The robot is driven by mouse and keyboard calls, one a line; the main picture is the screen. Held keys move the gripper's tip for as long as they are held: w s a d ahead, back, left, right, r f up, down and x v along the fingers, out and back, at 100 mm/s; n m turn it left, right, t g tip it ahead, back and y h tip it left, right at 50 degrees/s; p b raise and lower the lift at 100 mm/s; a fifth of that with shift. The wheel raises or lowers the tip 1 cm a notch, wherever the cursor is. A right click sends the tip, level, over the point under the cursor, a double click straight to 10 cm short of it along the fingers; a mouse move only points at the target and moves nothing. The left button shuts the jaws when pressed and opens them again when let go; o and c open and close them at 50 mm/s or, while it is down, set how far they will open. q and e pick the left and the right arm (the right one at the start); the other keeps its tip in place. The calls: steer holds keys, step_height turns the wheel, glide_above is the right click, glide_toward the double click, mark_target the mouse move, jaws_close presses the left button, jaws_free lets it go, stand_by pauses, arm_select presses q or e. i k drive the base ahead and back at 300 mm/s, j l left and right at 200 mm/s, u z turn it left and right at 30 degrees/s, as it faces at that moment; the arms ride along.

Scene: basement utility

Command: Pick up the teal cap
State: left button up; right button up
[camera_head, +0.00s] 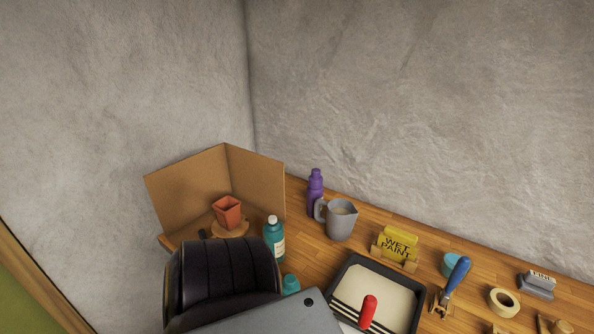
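A small teal cap-like piece (290,284) is on the wooden bench, right of a dark ribbed form and just behind a grey panel that hides the surface in front of it. A second teal-blue round piece (448,266) is farther right on the bench, partly behind the blue handle of a scraper. I cannot tell for certain which of the two is the teal cap. Neither of my grippers shows in the head view, so no contact with either piece is visible.
A teal bottle with a white cap (274,238) stands behind the nearer teal piece. A paint tray (345,266), yellow "WET PAINT" sign (396,244), grey jug (341,220), purple bottle (315,194), scraper (457,274) and tape roll (503,302) crowd the bench. Walls rise behind.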

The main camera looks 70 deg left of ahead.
mark_target(291, 285)
steer(key=u, duration=2.4)
